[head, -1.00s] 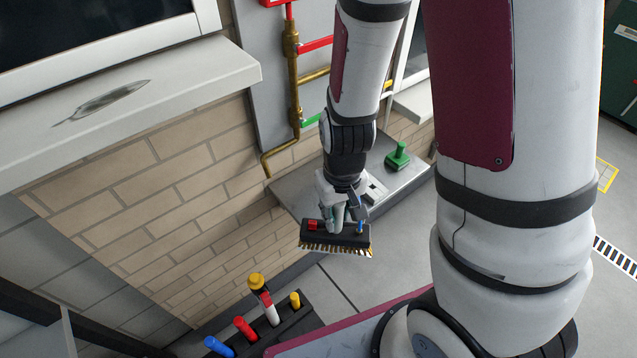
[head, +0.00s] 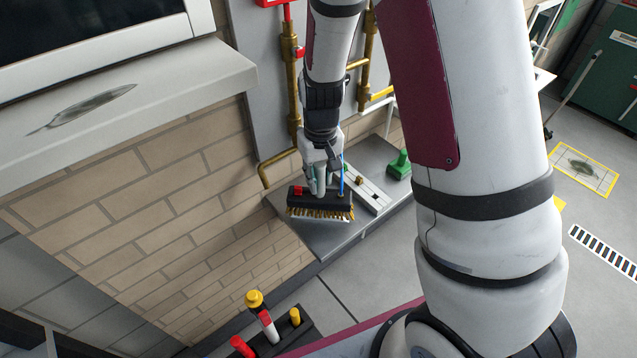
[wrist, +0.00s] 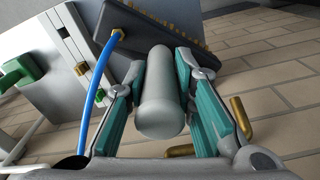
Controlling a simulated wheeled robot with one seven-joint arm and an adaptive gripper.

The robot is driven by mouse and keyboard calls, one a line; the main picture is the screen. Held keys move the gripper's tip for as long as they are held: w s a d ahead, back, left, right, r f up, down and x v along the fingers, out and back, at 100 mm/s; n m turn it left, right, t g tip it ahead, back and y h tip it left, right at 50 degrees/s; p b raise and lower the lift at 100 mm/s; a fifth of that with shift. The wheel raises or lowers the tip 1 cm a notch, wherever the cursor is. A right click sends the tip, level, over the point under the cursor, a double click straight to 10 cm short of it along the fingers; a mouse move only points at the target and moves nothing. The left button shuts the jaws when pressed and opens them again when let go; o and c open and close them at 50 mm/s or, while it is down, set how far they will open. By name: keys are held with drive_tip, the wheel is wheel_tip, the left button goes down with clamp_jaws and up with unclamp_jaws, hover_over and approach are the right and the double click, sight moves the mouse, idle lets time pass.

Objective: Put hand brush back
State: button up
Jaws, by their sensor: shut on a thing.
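The hand brush (head: 322,205) has a dark block with golden bristles pointing down, a red part on top and a thin blue hose at one end. My gripper (head: 318,180) is shut on its grey upright handle, which shows between the teal fingers in the wrist view (wrist: 163,95). The brush block also shows in the wrist view (wrist: 135,50). In the head view the brush appears over the near part of a grey ledge (head: 345,232); I cannot tell whether it touches it.
A green-handled object (head: 399,166) and a pale slotted fixture (head: 366,188) are on the ledge. Brass pipes (head: 290,90) run up the wall behind. A dark rack (head: 285,340) with coloured handles stands at the front. A brick wall (head: 150,210) lies left.

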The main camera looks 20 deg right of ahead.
sight(329, 200)
drive_tip(key=shift+w, duration=0.6)
drive_tip(key=shift+f, duration=1.85)
drive_tip(key=o, duration=1)
